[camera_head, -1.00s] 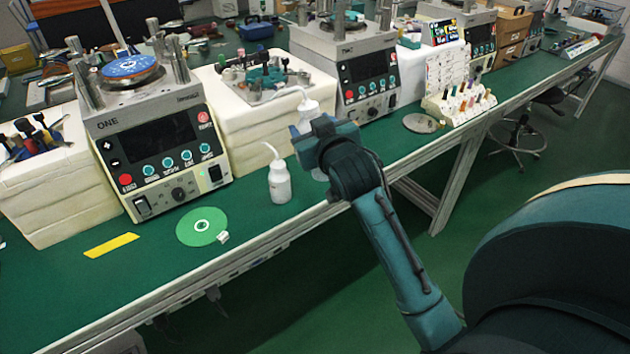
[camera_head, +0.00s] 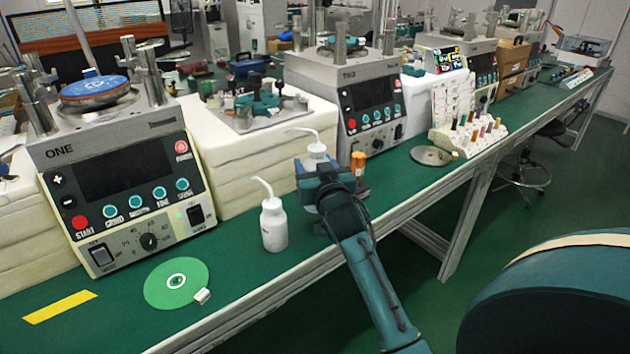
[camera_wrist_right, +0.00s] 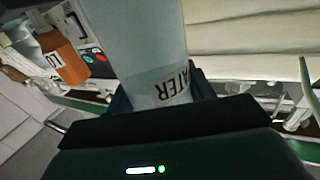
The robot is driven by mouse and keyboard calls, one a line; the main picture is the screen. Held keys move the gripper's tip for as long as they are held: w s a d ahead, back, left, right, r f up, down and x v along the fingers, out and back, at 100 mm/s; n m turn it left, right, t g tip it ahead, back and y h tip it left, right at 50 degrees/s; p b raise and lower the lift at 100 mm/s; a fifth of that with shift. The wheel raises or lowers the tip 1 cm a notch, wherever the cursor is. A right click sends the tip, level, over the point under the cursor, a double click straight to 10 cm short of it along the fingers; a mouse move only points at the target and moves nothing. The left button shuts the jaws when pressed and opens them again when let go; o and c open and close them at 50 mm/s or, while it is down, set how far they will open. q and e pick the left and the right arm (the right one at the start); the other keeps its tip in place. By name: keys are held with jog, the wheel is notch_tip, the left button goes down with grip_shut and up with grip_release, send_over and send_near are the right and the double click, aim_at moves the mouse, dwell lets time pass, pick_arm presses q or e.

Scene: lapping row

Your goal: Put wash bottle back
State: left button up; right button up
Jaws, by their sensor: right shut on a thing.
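My right gripper (camera_head: 322,180) is shut on a white wash bottle (camera_head: 316,152) with a bent spout, at the bench's front edge. In the right wrist view the held bottle (camera_wrist_right: 145,45) fills the upper middle, and its label reads "WATER". It looks about upright in the head view. Its lower part is hidden by the gripper, so I cannot tell whether its base touches the bench. A second white wash bottle (camera_head: 273,226) stands upright on the green bench, left of the gripper. My left gripper is not in view.
An orange bottle (camera_head: 358,165) stands just right of the held bottle; it also shows in the wrist view (camera_wrist_right: 65,58). Machine ONE (camera_head: 120,165) and a green disc (camera_head: 176,283) are left. Machine TWO (camera_head: 345,95) is behind. A round metal plate (camera_head: 431,156) lies right.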

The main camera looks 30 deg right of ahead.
notch_tip(320, 180, down, 2)
jog(key=shift+f, duration=0.5)
jog(key=o, duration=1.2)
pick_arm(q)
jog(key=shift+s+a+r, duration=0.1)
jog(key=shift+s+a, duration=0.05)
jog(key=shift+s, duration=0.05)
